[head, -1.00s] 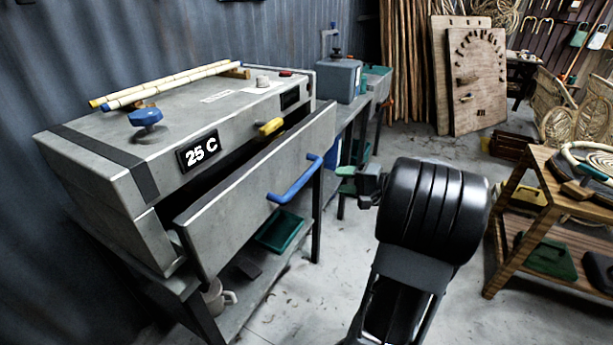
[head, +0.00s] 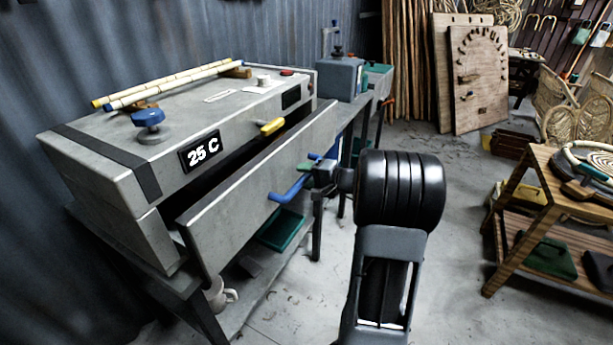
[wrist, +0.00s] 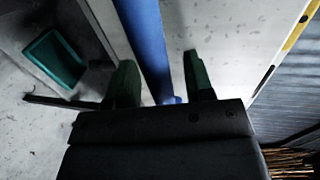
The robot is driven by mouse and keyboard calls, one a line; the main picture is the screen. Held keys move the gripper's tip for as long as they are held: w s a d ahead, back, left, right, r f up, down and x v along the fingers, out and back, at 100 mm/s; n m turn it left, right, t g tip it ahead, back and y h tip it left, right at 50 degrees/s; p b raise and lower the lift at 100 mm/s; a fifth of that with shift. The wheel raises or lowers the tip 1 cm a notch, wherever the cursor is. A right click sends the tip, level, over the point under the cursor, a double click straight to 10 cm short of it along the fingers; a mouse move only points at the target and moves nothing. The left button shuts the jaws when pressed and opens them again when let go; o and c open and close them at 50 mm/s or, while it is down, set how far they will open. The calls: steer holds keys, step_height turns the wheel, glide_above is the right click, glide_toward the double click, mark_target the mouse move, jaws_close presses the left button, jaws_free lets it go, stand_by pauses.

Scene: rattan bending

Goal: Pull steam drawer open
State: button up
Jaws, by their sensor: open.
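The steam drawer (head: 250,190) is a grey box front standing partly out of the grey steam chest (head: 130,165), with a dark gap behind its top edge. Its blue bar handle (head: 288,190) sticks out from the front. My gripper (head: 318,168) is at the handle's right part in the head view and hides some of it. In the wrist view the blue handle (wrist: 148,45) runs between the two green fingers of my gripper (wrist: 160,82). The fingers are open, with a gap visible on the handle's right side.
Two pale rattan poles (head: 170,85) lie on top. A green tray (head: 281,229) and a mug (head: 219,294) sit on the shelf below. A wooden cart (head: 535,215) stands at the right, with clear floor between.

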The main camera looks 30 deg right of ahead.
jaws_close()
stand_by(0.4)
steer(key=shift+s, duration=0.1)
steer(key=shift+s+d+f, duration=0.1)
steer(key=shift+s+d, duration=0.1)
steer(key=f+b+v, duration=0.1)
steer(key=b+v, duration=0.1)
steer(key=v, duration=0.6)
steer(key=f+b+v, duration=0.2)
steer(key=b+v, duration=0.1)
steer(key=v, duration=0.5)
steer(key=shift+s+d, duration=0.3)
steer(key=shift+s, duration=0.15)
steer(key=shift+f, duration=0.1)
jaws_free()
